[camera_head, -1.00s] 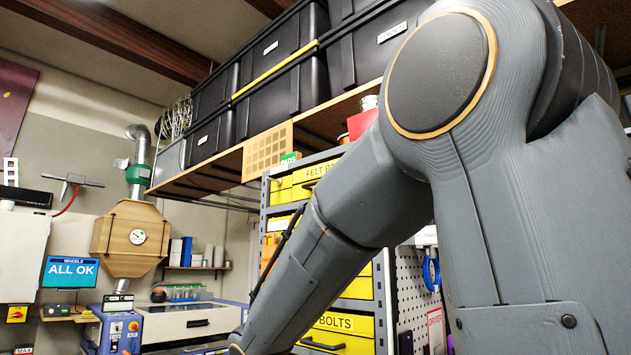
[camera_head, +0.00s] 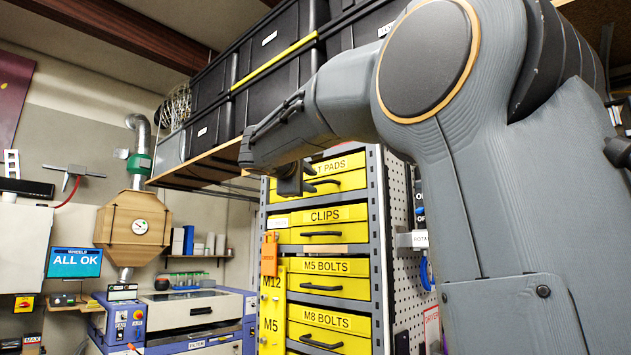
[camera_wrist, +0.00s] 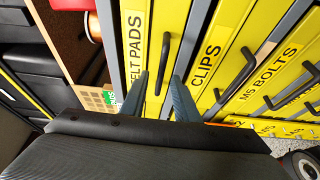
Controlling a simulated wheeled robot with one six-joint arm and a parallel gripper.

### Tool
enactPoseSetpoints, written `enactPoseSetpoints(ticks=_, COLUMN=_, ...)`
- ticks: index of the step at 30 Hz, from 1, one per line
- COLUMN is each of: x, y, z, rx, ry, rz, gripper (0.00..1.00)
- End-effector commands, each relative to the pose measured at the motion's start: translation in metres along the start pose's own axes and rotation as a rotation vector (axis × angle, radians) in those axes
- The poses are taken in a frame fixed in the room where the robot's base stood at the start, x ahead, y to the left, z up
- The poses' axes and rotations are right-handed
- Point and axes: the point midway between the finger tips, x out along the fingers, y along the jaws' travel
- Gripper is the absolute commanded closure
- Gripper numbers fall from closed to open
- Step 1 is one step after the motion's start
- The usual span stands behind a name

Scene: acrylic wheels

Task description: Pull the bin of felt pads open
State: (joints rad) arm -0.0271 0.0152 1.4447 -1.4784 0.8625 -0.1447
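The felt pads bin (camera_head: 348,163) is a yellow drawer with a black bar handle, at the top of the grey rack in the head view. Its front looks flush with the rack. The bin also shows in the wrist view (camera_wrist: 151,25), with its handle (camera_wrist: 165,55) at the middle. My gripper (camera_head: 292,186) is at the left part of the bin front in the head view and hides part of the label. In the wrist view my gripper (camera_wrist: 160,80) is open, its two fingers apart, with the handle lined up between them. I cannot tell whether they touch it.
Below are yellow bins for clips (camera_head: 325,215), M5 bolts (camera_head: 330,267) and M8 bolts (camera_head: 332,321). A wooden shelf with black crates (camera_head: 280,95) hangs above and left of the rack. A pegboard (camera_head: 400,290) forms the rack's right side.

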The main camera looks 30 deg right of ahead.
Motion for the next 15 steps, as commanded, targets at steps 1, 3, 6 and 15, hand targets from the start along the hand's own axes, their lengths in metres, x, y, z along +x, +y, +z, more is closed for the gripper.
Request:
enactPoseSetpoints(ticks=1, x=0.009, y=0.001, z=0.001, rx=-0.002, ry=-0.003, rz=-0.002, gripper=0.72)
enactPoseSetpoints(ticks=3, x=0.019, y=0.001, z=0.001, rx=-0.002, ry=-0.002, rz=-0.002, gripper=0.72)
enactPoseSetpoints(ticks=6, x=0.031, y=0.001, z=0.0, rx=0.0, ry=-0.001, rz=-0.002, gripper=0.72)
enactPoseSetpoints(ticks=15, x=0.044, y=-0.001, z=0.0, rx=0.0, ry=0.001, rz=-0.002, gripper=0.72)
